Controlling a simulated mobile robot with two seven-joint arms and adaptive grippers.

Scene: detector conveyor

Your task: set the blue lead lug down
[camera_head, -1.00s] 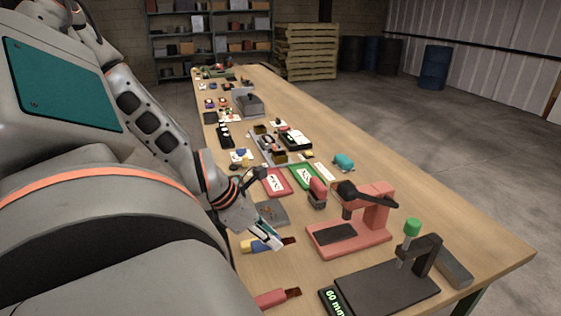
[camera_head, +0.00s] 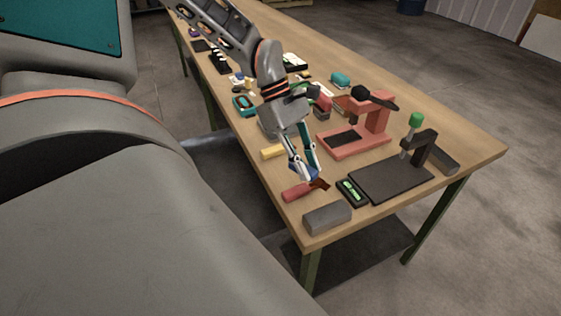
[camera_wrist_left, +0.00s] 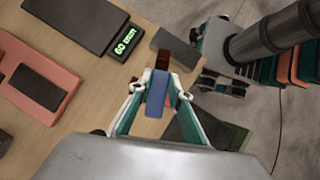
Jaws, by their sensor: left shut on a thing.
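My left gripper (camera_head: 308,174) is shut on the blue lead lug (camera_wrist_left: 156,93), a small blue block between the fingertips in the left wrist view. In the head view the lug (camera_head: 311,175) shows only as a small blue patch at the fingertips, partly hidden by them. The gripper points down near the table's front-left edge, beside a red-handled tool (camera_head: 296,192) with a brown end. I cannot tell whether the lug touches anything below. My right gripper is not in view.
A grey block (camera_head: 327,217) lies at the table's near corner. A small green-lit display (camera_head: 352,191) and a dark plate stand (camera_head: 390,181) are to the right. A pink press (camera_head: 375,125) stands behind. A yellow piece (camera_head: 272,152) lies left of the gripper.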

